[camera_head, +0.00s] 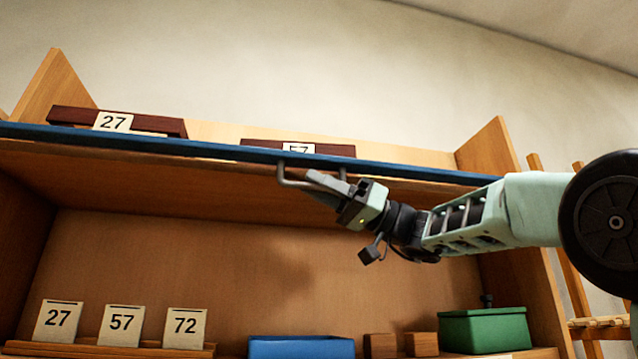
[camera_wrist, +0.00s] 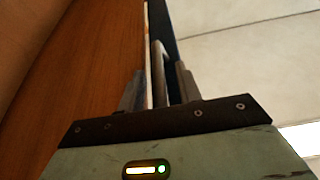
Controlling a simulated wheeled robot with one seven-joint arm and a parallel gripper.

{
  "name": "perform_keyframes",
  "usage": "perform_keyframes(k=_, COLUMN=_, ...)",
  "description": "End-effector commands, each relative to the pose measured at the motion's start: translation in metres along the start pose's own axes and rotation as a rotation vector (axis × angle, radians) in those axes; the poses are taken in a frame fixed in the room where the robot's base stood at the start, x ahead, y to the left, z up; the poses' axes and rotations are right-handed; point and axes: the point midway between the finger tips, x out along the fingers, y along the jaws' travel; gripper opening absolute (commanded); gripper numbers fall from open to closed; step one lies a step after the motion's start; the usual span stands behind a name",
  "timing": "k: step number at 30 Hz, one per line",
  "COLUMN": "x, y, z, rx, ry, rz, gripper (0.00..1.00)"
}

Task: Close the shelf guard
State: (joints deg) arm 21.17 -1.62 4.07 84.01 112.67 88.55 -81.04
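The shelf guard (camera_head: 210,149) is a long blue strip along the front edge of the upper shelf. A grey U-shaped handle (camera_head: 283,177) hangs from it near the middle. My gripper (camera_head: 316,181) is at this handle, reaching in from the right. In the wrist view, the two fingers of my gripper (camera_wrist: 160,88) stand apart, with the handle (camera_wrist: 158,62) between them. A gap shows beside the handle, so the fingers do not look clamped on it. The guard's dark edge (camera_wrist: 162,22) runs upward there. The guard's exact tilt is hard to tell.
Dark red blocks labelled 27 (camera_head: 160,125) and 57 (camera_head: 335,149) sit behind the guard. Below are number cards (camera_head: 121,325), a blue box (camera_head: 301,347), small wooden blocks (camera_head: 421,344) and a green box (camera_head: 486,330). A wooden side wall (camera_head: 490,150) stands near my arm.

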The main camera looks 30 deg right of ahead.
Motion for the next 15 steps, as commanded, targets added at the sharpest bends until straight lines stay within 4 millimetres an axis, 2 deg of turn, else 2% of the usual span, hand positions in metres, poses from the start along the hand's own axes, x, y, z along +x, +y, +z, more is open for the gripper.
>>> perform_keyframes(k=8, x=0.0015, y=-0.0001, z=0.0002, rx=0.000, ry=0.000, rz=0.000, gripper=0.34)
perform_keyframes(k=9, x=0.0014, y=-0.0001, z=0.0002, rx=0.000, ry=0.000, rz=0.000, gripper=0.23)
perform_keyframes(k=12, x=0.0013, y=-0.0001, z=0.0001, rx=0.000, ry=0.000, rz=0.000, gripper=0.00)
perform_keyframes(k=15, x=0.0013, y=-0.0001, z=0.0001, rx=0.000, ry=0.000, rz=0.000, gripper=0.00)
